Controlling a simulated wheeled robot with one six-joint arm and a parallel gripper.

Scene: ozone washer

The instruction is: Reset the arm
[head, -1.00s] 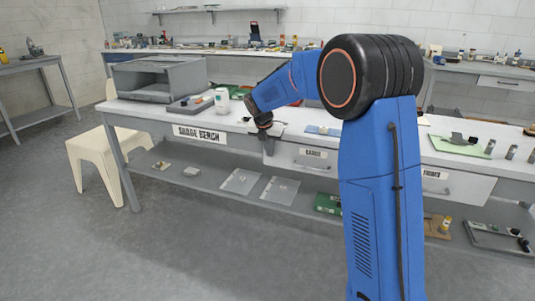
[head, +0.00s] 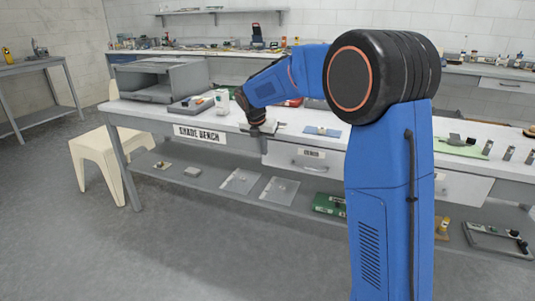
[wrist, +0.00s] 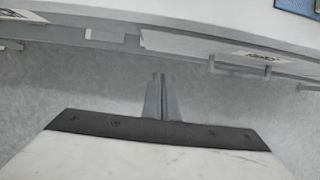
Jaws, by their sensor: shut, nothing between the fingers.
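My arm is blue with a black joint and reaches left over the front edge of the long bench (head: 150,118). In the head view my gripper (head: 264,135) is small and dark, pointing down at the bench's front edge. The arm's last link hides part of the bench behind it. In the wrist view my gripper (wrist: 160,78) shows its two grey fingers together with nothing between them. Grey floor lies beyond them, and the bench edge crosses the top of that view. I cannot tell the exact gap between gripper and bench.
A grey open box (head: 163,80) and a white bottle (head: 222,101) stand on the bench's left part. A labelled drawer (head: 308,160) is right of the gripper. A cream stool (head: 103,160) stands at the left end. The floor in front is clear.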

